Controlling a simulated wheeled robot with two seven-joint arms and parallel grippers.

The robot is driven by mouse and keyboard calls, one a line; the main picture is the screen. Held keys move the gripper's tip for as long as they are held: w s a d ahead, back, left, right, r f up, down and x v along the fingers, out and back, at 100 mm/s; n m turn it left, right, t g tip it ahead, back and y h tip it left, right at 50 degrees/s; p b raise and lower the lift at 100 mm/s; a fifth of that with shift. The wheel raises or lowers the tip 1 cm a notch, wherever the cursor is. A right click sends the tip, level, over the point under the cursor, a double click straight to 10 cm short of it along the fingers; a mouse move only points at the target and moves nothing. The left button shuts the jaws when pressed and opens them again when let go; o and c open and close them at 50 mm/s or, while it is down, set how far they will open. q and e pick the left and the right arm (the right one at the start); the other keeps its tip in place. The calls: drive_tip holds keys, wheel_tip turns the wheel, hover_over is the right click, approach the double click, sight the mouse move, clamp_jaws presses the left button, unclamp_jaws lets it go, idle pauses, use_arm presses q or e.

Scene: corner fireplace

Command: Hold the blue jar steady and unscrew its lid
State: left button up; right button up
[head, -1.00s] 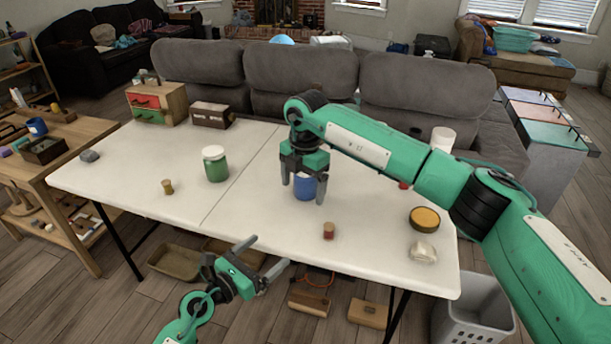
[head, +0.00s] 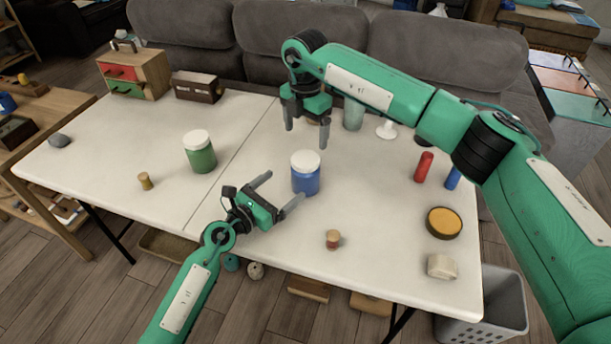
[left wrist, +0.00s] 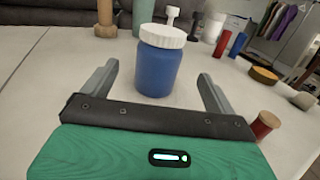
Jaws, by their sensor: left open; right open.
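The blue jar (head: 305,178) with its white lid (head: 305,159) stands upright on the white table. My left gripper (head: 281,192) is open at the jar's near left side. In the left wrist view the blue jar (left wrist: 156,68) and its white ribbed lid (left wrist: 163,36) show ahead, between the lines of the open fingers (left wrist: 155,82), with a gap in front of my palm. My right gripper (head: 306,135) is open, fingers pointing down, raised above and behind the jar. It appears apart from the lid.
A green jar (head: 200,156) with a white lid stands to the left. A wooden spool (head: 333,240) sits near the front edge. A red cylinder (head: 424,166), a round tin with an orange top (head: 444,223) and a pale block (head: 441,266) lie to the right. The left table half is mostly clear.

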sight(296, 175)
use_arm(q)
drive_tip(key=x, duration=0.8)
drive_tip(key=shift+w+d, duration=0.3)
drive_tip(key=shift+c, duration=0.4)
drive_tip(key=c, duration=1.8)
drive_tip(key=shift+c, duration=0.4)
use_arm(e)
drive_tip(key=m, duration=0.3)
drive_tip(key=shift+f+m, duration=0.2)
drive_tip(key=shift+m, duration=0.5)
drive_tip(key=shift+f, duration=3.8)
